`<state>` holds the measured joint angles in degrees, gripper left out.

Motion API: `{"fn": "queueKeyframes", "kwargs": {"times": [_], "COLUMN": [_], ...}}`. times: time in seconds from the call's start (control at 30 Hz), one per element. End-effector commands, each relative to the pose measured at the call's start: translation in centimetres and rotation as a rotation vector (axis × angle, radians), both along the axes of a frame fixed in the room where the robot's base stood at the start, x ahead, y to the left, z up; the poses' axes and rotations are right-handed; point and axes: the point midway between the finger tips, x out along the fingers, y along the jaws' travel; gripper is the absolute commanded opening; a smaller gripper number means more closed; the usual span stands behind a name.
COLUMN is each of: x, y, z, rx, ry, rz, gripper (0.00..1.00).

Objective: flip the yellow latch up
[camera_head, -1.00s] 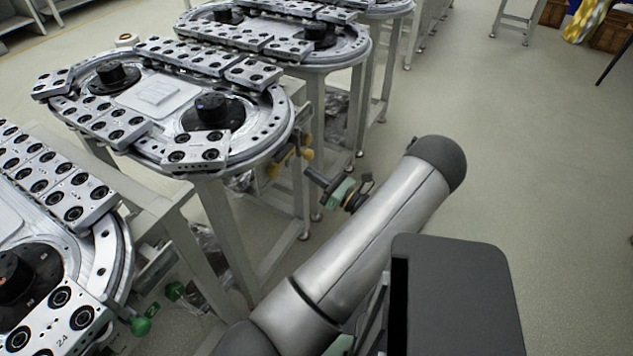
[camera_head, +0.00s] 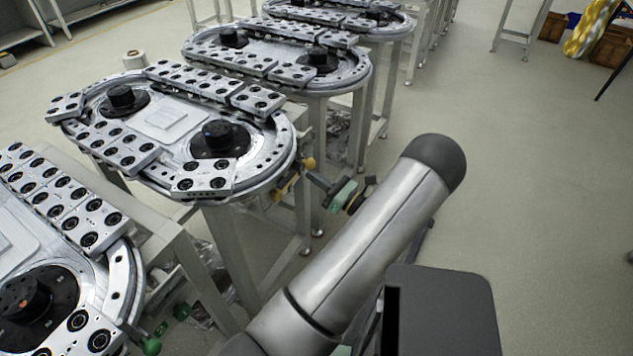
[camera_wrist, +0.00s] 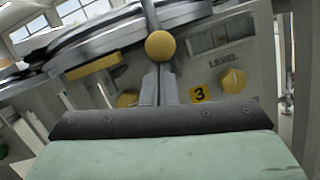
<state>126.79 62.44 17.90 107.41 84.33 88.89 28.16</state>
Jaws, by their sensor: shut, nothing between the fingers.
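Yellow parts sit on the side of the middle ring track. In the wrist view, a yellow ball (camera_wrist: 160,45) on a dark stem is just beyond the fingertips, and a yellow bar (camera_wrist: 92,67) is to its left. I cannot tell for certain which is the latch. The ball also shows in the head view (camera_head: 309,163). My gripper (camera_wrist: 160,73) is shut and empty, its tips just below the ball; contact cannot be told.
A yellow knob (camera_wrist: 233,80) marked LEVEL and a yellow "3" label (camera_wrist: 199,95) are right of the fingers. The middle ring track (camera_head: 270,175) stands on grey legs, with another track in front of it. Open floor (camera_head: 540,170) lies to the right.

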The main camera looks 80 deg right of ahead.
Motion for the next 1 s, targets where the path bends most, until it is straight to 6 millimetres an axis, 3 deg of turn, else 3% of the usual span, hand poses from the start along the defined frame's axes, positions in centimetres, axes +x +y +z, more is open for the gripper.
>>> {"fn": "queueKeyframes", "kwargs": {"times": [0.07,0.47,0.57,0.73,1.0], "x": [0.0,0.1,0.3,1.1,-4.9], "y": [0.0,0.0,0.2,0.8,3.0], "z": [1.3,0.9,-0.2,-3.9,-4.7], "rx": [0.000,-0.003,0.000,0.004,0.003], "ry": [0.000,-0.004,-0.003,-0.001,0.003], "rz": [0.001,0.001,0.005,0.016,0.010], "gripper": [0.00,0.00,0.00,0.00,0.00]}}
